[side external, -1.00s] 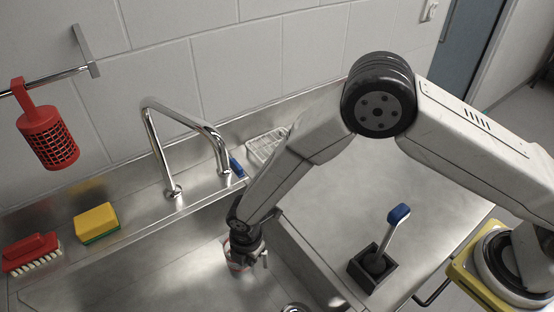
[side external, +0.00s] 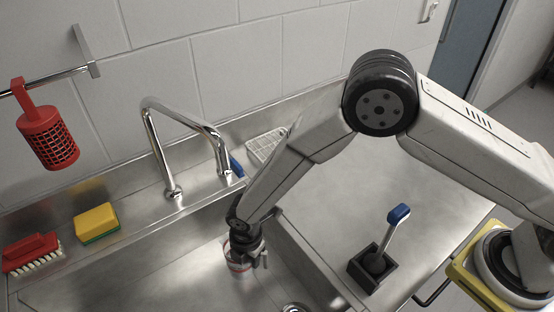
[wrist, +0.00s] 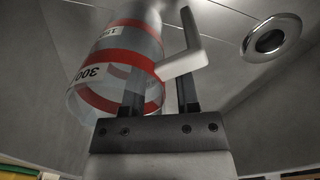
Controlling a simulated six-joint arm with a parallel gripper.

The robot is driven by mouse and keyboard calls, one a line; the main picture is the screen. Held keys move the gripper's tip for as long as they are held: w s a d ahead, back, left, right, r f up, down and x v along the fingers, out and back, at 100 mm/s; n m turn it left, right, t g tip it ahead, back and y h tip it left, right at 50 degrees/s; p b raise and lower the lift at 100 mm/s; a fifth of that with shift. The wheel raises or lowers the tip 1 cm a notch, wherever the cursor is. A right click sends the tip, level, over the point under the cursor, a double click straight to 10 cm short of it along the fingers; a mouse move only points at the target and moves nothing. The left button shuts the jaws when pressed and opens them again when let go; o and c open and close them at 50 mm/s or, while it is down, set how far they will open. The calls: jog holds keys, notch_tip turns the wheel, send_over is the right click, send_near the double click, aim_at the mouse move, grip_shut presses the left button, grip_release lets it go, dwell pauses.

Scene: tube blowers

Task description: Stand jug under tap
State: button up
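The jug (wrist: 92,82) is clear with red bands, number labels and a white handle (wrist: 187,62). It is in the sink below the tap (side external: 183,110); the side view shows only a small part of the jug (side external: 238,266). One finger shows through the jug's clear wall; the other runs behind the upper arm of the handle. A gap shows between the fingers, and I cannot tell whether either touches the jug. The tap's spout ends above and left of my wrist in the side view.
The drain (wrist: 270,38) lies right of the jug. The sink's divider wall (side external: 305,262) is close on the right. A blue-handled brush (side external: 397,222) stands in a black holder on the drainboard. A yellow sponge (side external: 96,221) and red brush (side external: 31,252) lie left.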

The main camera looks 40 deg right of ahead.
jog(key=shift+r, duration=3.6)
jog(key=d+r+m, duration=0.2)
jog(key=d, duration=0.1)
jog(key=d+r+m, duration=0.2)
jog(key=d, duration=0.2)
jog(key=w+d+r+m, duration=0.1)
jog(key=d+r+m, duration=0.1)
jog(key=d, duration=0.1)
jog(key=shift+d+r+m+t, duration=0.15)
jog(key=shift+r+m+t, duration=0.05)
jog(key=shift+m+t, duration=0.2)
jog(key=s+d+r+m, duration=0.3)
jog(key=s+d+m, duration=0.2)
jog(key=d+m, duration=0.3)
jog(key=s+d+r+m+t, duration=0.1)
jog(key=s+d+r+m, duration=0.3)
jog(key=d, duration=0.6)
jog(key=s+m, duration=0.2)
jog(key=m, duration=0.1)
jog(key=shift+d+r+m+t, duration=0.25)
jog(key=shift+d+m+t, duration=0.05)
jog(key=shift+d+m, duration=0.1)
